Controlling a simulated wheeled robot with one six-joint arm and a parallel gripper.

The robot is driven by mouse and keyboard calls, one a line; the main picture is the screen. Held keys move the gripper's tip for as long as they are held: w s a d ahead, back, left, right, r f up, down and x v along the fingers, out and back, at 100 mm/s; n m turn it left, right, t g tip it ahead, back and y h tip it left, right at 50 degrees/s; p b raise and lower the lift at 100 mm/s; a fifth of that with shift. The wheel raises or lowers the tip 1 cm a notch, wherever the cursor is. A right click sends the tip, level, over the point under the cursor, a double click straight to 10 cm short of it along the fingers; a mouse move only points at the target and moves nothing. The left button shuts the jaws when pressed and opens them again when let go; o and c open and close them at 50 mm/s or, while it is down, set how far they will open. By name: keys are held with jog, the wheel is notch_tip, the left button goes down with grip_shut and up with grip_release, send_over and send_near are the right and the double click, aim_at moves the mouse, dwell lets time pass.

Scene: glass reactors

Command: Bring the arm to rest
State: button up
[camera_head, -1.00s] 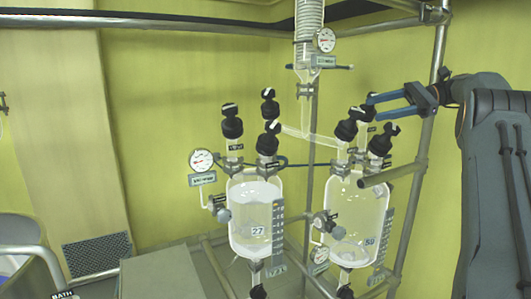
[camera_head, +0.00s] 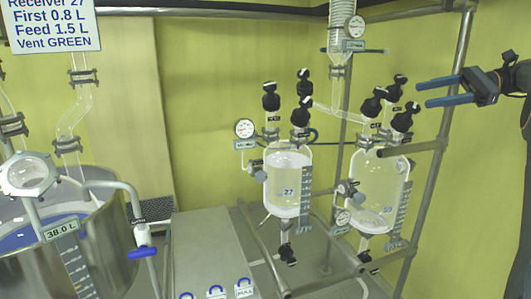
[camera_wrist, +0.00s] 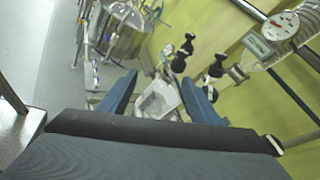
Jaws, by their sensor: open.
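My gripper (camera_head: 446,92) is at the upper right in the head view. Its two blue fingers are spread apart and point left, with nothing between them. It is to the right of the black-capped valves on the glass vessel marked 59 (camera_head: 378,190). In the wrist view my gripper (camera_wrist: 158,90) shows both fingers apart, with a glass vessel seen beyond them. The glass vessel marked 27 (camera_head: 288,165) stands left of the other and holds pale liquid.
A metal frame post (camera_head: 440,140) stands close to my gripper. A pressure gauge (camera_head: 355,27) is on the upper glass column. At left are a steel bath (camera_head: 85,255), a sign (camera_head: 50,25) and a grey box (camera_head: 210,250).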

jog(key=w+a+f+n+g+h+b, duration=0.15)
jog(key=a+f+h+b, duration=0.35)
jog(key=a+f, duration=1.45)
jog(key=s+a+f+n+h+b, duration=0.1)
jog(key=s+a+f+n+h, duration=0.2)
jog(key=s+f, duration=0.6)
jog(key=s+a+f+n+g+h+b, duration=0.1)
jog(key=s+a+f+n+h+b, duration=0.1)
jog(key=s+f+n, duration=0.4)
jog(key=s+a+f+n+h+b, duration=0.2)
jog(key=s+a+f+n+h, duration=0.1)
jog(key=s+f, duration=0.8)
jog(key=s+n+h, duration=0.1)
jog(key=s+n, duration=0.1)
jog(key=s, duration=0.1)
jog(key=shift+s+a+f, duration=0.3)
jog(key=shift+f, duration=0.1)
